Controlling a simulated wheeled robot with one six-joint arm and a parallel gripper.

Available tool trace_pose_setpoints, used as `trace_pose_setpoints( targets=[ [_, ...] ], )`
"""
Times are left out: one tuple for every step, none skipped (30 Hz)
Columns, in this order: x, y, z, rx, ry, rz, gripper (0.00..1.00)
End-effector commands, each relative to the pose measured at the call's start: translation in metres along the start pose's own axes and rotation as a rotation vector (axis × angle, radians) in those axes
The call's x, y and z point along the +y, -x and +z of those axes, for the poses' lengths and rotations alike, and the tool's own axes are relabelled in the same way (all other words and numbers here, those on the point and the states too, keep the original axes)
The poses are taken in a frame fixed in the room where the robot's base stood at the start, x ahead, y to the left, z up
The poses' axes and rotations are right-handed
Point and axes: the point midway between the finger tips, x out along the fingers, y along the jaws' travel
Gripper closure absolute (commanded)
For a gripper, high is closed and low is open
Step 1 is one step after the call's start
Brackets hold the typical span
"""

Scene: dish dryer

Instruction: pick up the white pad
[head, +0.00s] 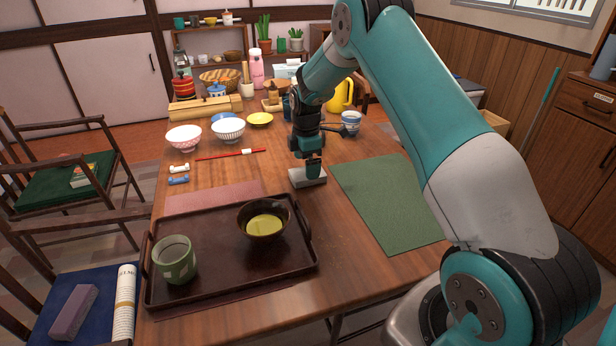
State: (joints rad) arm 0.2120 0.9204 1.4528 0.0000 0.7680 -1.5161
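The white pad (306,179) is a small, flat, pale grey-white block near the middle of the wooden table, left of the green mat. My gripper (314,173) points down right over it, with the fingertips at the pad's upper surface. The fingers are small and dark here, so I cannot tell whether they are open or shut on the pad. I also cannot tell whether the pad rests on the table or is slightly raised.
A dark tray (222,282) with a green cup (175,262) and a brown bowl (263,214) stands in front. A green mat (390,205) lies to the right. Bowls, a red stick (225,155) and small rests (179,181) lie left. A yellow kettle (342,97) stands behind.

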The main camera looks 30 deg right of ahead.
Motion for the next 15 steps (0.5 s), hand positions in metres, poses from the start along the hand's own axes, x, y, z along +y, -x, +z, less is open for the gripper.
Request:
trace_pose_setpoints(
  targets=[
    [0.0, -0.01, 0.003, 0.0, -0.002, -0.004, 0.0],
    [0.001, -0.015, 0.004, 0.0, -0.002, -0.003, 0.0],
    [0.001, -0.021, 0.004, 0.0, -0.001, -0.003, 0.0],
    [0.001, -0.024, 0.004, 0.0, -0.001, -0.003, 0.0],
    [0.001, -0.028, 0.004, 0.0, -0.001, -0.003, 0.0],
    [0.001, -0.031, 0.004, 0.0, -0.001, -0.002, 0.0],
    [0.001, -0.033, 0.004, 0.0, -0.001, -0.001, 0.0],
    [0.001, -0.034, 0.004, 0.0, -0.001, 0.0, 0.0],
    [0.001, -0.035, 0.004, 0.0, -0.001, 0.0, 0.0],
    [0.001, -0.035, 0.004, 0.0, -0.001, 0.0, 0.0],
    [0.001, -0.035, 0.004, 0.0, -0.001, 0.0, 0.0],
    [0.001, -0.035, 0.004, 0.0, -0.001, 0.001, 0.0],
    [0.001, -0.035, 0.004, 0.0, -0.001, 0.0, 0.0],
    [0.001, -0.035, 0.004, 0.0, -0.001, 0.0, 0.0],
    [0.001, -0.035, 0.004, 0.0, -0.001, 0.0, 0.02]
  ],
)
